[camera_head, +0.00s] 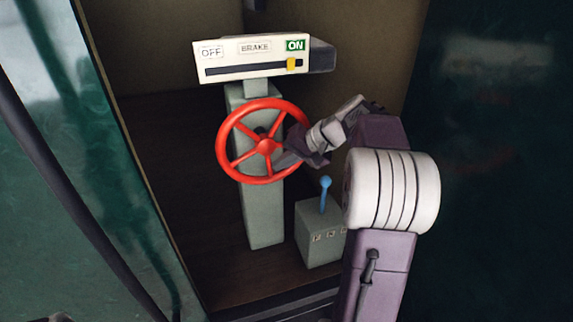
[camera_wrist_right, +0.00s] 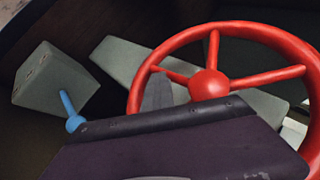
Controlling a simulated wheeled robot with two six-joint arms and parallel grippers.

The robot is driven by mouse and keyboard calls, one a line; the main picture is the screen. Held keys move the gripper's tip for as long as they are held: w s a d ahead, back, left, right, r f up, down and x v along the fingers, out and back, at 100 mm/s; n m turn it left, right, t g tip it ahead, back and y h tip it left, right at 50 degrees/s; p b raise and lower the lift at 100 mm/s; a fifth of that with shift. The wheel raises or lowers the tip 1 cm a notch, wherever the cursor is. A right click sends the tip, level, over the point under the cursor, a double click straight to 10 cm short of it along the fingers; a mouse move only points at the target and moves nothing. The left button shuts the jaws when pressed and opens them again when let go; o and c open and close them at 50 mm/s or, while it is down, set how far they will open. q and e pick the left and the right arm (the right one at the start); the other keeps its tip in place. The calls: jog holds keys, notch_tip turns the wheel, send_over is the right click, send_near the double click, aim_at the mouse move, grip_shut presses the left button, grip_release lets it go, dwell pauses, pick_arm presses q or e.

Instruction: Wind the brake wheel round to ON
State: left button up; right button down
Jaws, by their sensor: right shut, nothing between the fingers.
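The red brake wheel (camera_head: 265,145) stands on a grey-green post (camera_head: 263,215) in the head view. Above it is a white brake sign (camera_head: 230,62) with OFF at left and a green ON at right. Its yellow pointer (camera_head: 294,64) sits at the right end of the slot, under ON. My right gripper (camera_head: 283,156) is shut and empty at the right side of the wheel, by the spokes; I cannot tell whether it touches. The wheel also shows in the right wrist view (camera_wrist_right: 209,84), with my gripper partly hiding its lower left. My left gripper is not in view.
A small grey box (camera_head: 318,243) with a blue lever (camera_head: 325,190) stands right of the post, close to my right arm. The tram's green side (camera_head: 75,110) is at left. The cab floor (camera_head: 205,220) left of the post is clear.

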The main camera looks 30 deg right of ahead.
aim_at(268, 168)
jog(key=a+y+b, duration=0.1)
jog(key=b, duration=0.1)
jog(key=a+m+t+y+b, duration=0.1)
jog(key=y+b, duration=0.1)
jog(key=b, duration=0.1)
jog(key=a+f+m+t+y+b, duration=0.1)
jog(key=y+b, duration=0.1)
jog(key=shift+w+a, duration=0.2)
jog(key=shift+w, duration=0.15)
jog(key=shift+a, duration=0.1)
dwell(0.6)
